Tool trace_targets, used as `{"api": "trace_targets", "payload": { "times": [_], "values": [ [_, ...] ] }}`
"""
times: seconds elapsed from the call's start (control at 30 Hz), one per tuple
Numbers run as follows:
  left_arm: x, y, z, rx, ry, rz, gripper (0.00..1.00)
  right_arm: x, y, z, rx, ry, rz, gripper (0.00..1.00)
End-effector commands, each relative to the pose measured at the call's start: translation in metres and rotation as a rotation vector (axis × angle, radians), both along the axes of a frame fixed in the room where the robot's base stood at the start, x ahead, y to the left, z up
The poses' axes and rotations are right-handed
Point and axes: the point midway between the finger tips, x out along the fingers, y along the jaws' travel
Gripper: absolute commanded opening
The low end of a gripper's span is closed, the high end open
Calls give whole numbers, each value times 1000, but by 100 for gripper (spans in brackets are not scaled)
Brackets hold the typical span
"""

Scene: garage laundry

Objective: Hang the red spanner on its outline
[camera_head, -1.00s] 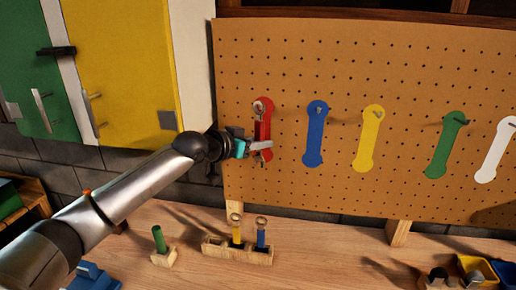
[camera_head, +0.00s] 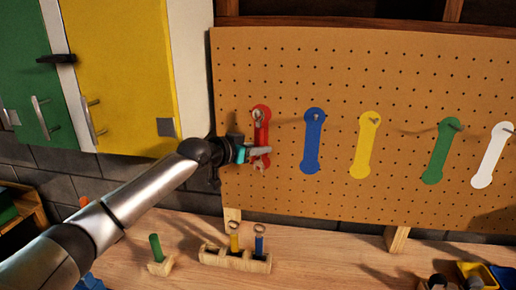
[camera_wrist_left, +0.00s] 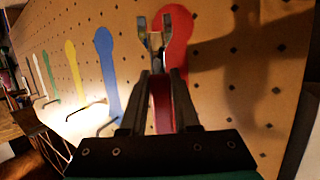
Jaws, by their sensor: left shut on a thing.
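The red outline (camera_head: 264,126) is the leftmost of several coloured shapes on the pegboard. My left gripper (camera_head: 259,152) is shut on the red spanner (camera_head: 258,117) and holds it roughly upright in front of that outline. In the left wrist view the spanner's forked metal head (camera_wrist_left: 154,43) stands above the closed fingers (camera_wrist_left: 157,82). The red outline (camera_wrist_left: 178,38) shows behind it, slightly to the right. I cannot tell whether the spanner touches the board or a hook. The gripper hides much of the handle. My right gripper is not in view.
Blue (camera_head: 313,140), yellow (camera_head: 367,145), green (camera_head: 441,152) and white (camera_head: 492,157) outlines run rightward across the pegboard. A wooden holder (camera_head: 235,260) with a yellow and a blue spanner stands on the bench below. A yellow cabinet (camera_head: 115,75) is close on the left.

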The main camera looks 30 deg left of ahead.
Motion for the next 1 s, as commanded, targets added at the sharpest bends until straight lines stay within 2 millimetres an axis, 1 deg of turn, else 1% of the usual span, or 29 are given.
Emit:
{"api": "trace_targets", "payload": {
  "times": [0.03, 0.3, 0.33, 0.6, 0.63, 1.0],
  "values": [
    [0, 1, -6, 1, 13, 4, 0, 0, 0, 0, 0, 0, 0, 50],
    [0, 1, -8, 1, 17, 4, 0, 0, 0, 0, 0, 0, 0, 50],
    [-1, 1, -8, 1, 17, 4, 33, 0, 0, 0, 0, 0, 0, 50],
    [-1, 2, -9, 3, 20, 5, 63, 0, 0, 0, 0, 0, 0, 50],
    [-1, 2, -9, 3, 20, 5, 64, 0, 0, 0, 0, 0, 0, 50],
    [-1, 3, -9, 5, 21, 7, 64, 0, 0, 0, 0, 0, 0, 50]
  ]
}}
